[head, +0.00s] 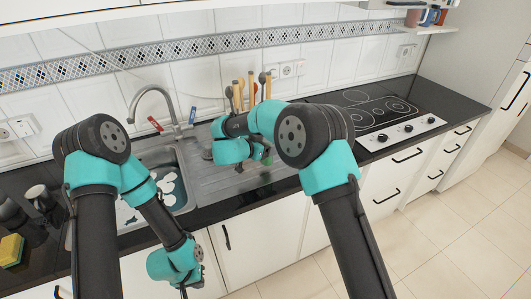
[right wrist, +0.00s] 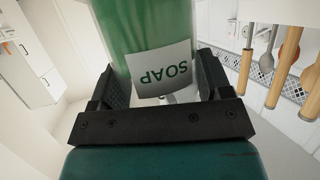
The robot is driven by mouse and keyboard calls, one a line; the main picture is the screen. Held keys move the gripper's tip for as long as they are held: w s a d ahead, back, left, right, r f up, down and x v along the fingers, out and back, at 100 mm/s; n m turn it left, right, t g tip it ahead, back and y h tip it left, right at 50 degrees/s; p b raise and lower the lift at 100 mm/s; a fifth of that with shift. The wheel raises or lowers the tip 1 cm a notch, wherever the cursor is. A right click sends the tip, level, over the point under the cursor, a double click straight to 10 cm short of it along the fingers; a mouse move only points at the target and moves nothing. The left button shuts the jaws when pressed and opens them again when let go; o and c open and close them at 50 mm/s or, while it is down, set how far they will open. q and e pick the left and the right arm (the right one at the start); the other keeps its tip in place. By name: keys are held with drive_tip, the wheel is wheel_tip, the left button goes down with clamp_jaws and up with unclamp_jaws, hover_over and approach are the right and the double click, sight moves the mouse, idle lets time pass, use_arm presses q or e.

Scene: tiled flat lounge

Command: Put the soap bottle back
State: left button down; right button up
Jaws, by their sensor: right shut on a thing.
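The soap bottle (right wrist: 148,28) is green with a white label reading SOAP. In the right wrist view it stands between the two black fingers of my right gripper (right wrist: 155,82), which is shut on it. The label appears upside down there. In the head view my right arm reaches over the drainboard beside the sink, and a small bit of green (head: 267,161) shows by its wrist; most of the bottle is hidden. My left gripper (head: 184,291) hangs low in front of the cabinets at the bottom edge, and its fingers are too small and cut off to read.
The sink (head: 178,193) holds several white dishes, with a curved tap (head: 157,92) behind it. Wooden-handled utensils (head: 251,88) stand at the back wall. A sponge (head: 12,250) and dark cups lie at the left. The hob (head: 375,108) is at the right; the drainboard (head: 205,180) has bare room.

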drive_tip(key=shift+f, duration=1.75)
drive_tip(key=shift+f, duration=0.2)
drive_tip(key=o, duration=1)
drive_tip(key=shift+o, duration=0.2)
drive_tip(key=shift+r, duration=0.15)
drive_tip(key=shift+s+a+r, duration=0.15)
drive_tip(key=v, duration=1.1)
drive_tip(key=shift+s+a, duration=0.2)
